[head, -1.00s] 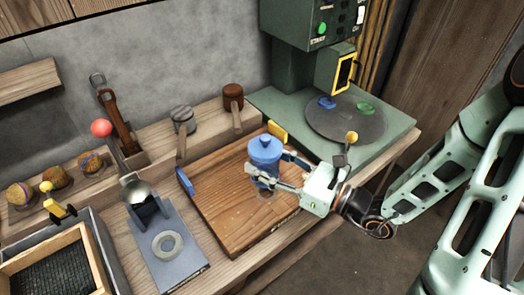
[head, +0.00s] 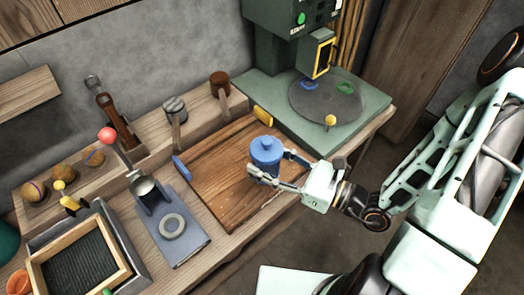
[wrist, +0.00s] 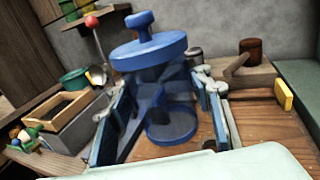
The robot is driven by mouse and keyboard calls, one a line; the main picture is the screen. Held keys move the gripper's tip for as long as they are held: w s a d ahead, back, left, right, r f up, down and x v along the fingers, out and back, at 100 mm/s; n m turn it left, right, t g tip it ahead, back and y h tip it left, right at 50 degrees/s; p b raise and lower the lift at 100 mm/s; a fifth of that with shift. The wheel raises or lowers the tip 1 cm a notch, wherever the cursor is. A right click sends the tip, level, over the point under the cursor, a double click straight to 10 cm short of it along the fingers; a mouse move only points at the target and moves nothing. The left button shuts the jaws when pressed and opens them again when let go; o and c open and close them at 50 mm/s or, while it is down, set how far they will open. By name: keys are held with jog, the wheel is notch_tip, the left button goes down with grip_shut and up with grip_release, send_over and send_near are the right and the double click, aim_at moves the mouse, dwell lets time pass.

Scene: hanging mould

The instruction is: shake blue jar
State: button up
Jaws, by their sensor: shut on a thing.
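The blue jar (head: 265,152) has a wide blue lid with a knob. It stands upright between the fingers of my gripper (head: 272,175), over the wooden board (head: 215,165). In the wrist view the jar (wrist: 150,55) fills the middle, its lid on and its body see-through blue. The finger pads of my gripper (wrist: 165,120) lie on both sides of its body, and my gripper is shut on it. I cannot tell whether its base touches the board.
A green machine with a round plate (head: 325,100) stands behind right. A lever press (head: 170,222) stands left of the board, and a framed tray (head: 80,262) is at the front left. Mallets (head: 221,90) stand at the back. The board's front part is bare.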

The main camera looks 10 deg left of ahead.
jog(key=s+d+r+p, duration=0.3)
jog(key=r+p, duration=0.3)
jog(key=p, duration=0.1)
jog(key=shift+s+d+r, duration=0.15)
jog(key=shift+d+r, duration=0.2)
notch_tip(320, 180, down, 7)
jog(key=b, duration=0.6)
jog(key=shift+f, duration=0.15)
notch_tip(320, 180, up, 7)
jog(key=p, duration=0.6)
send_over(274, 171)
jog(key=d, duration=0.2)
jog(key=shift+s+a+r, duration=0.2)
jog(key=shift+s+a, duration=0.05)
jog(key=shift+s, duration=0.1)
